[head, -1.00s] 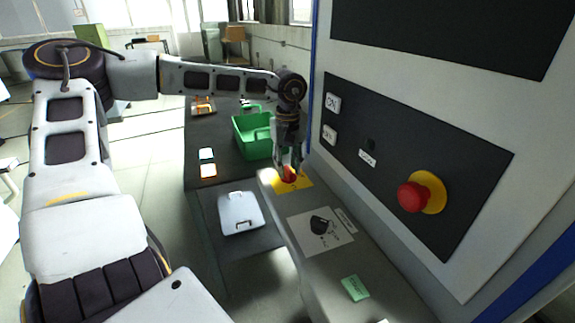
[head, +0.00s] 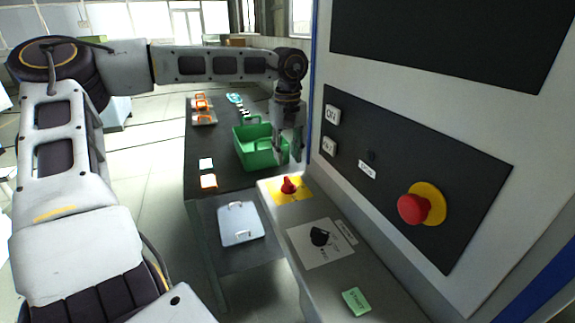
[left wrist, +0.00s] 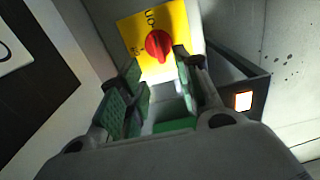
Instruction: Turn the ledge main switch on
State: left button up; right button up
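The ledge main switch (head: 288,186) is a red knob on a yellow plate (head: 305,193) at the far end of the grey ledge. In the left wrist view the knob (left wrist: 158,45) shows with small black lettering at the plate's top and left. My right gripper is not in view.
A black rotary knob (head: 320,236) and a green label (head: 356,302) lie nearer on the ledge. The upright panel right of the ledge carries a red mushroom button (head: 412,208) and small white labels. A green crate (head: 250,155) stands behind on the dark table.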

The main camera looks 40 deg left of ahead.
pick_arm(q)
jog(key=shift+r, duration=2.2)
